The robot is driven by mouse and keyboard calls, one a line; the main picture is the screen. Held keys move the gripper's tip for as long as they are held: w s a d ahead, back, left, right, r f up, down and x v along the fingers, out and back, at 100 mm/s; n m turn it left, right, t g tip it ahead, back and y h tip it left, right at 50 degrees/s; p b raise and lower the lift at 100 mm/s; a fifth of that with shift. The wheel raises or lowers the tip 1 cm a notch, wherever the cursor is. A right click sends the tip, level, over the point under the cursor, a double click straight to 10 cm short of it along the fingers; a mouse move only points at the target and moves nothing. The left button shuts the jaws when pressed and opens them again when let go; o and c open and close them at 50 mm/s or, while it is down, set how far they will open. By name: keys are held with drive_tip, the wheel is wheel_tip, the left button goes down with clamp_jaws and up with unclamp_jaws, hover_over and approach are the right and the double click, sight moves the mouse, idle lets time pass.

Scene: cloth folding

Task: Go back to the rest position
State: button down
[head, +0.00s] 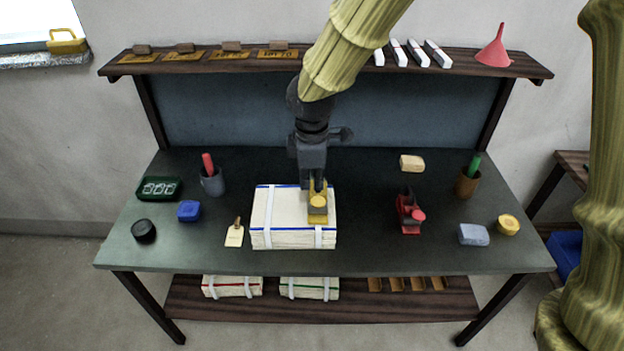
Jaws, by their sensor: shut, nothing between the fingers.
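My gripper (317,186) is over the middle of the dark table, pointing down, at the end of my yellow-brown arm. Its fingers look shut and empty. Just below them a gold block with a round top (318,208) stands on the right part of a cream folded cloth bundle (278,213). The bundle has blue edges and white bands. The fingertips overlap the top of the gold block in this view, and I cannot tell whether they touch it.
The table (365,255) also bears a grey cup (212,183), a blue box (188,210), a tag (235,236), a red-and-black tool (409,215) and a brown cup (467,182). A shelf (350,68) with white rolls and a red funnel (495,50) runs behind.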

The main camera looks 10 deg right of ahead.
idle(0.4)
drive_tip(key=s+d+f+m+g+y+b, duration=0.15)
drive_tip(key=s+f+m, duration=0.4)
drive_tip(key=f, duration=0.95)
drive_tip(key=s+d+f+m+y+b, duration=0.1)
drive_tip(key=s+f+m+b, duration=0.15)
drive_tip(key=s+f, duration=0.85)
drive_tip(key=s+d+f+m+h, duration=0.1)
drive_tip(key=s+d+f+m, duration=0.3)
drive_tip(key=s+f, duration=0.3)
drive_tip(key=s+d+f+m+h+b, duration=0.1)
drive_tip(key=s+d+f+m, duration=0.3)
drive_tip(key=s+f, duration=0.4)
wheel_tip(320, 180, down, 4)
drive_tip(key=shift+s+d+r, duration=0.1)
drive_tip(key=shift+s+d, duration=0.15)
drive_tip(key=shift+d, duration=0.25)
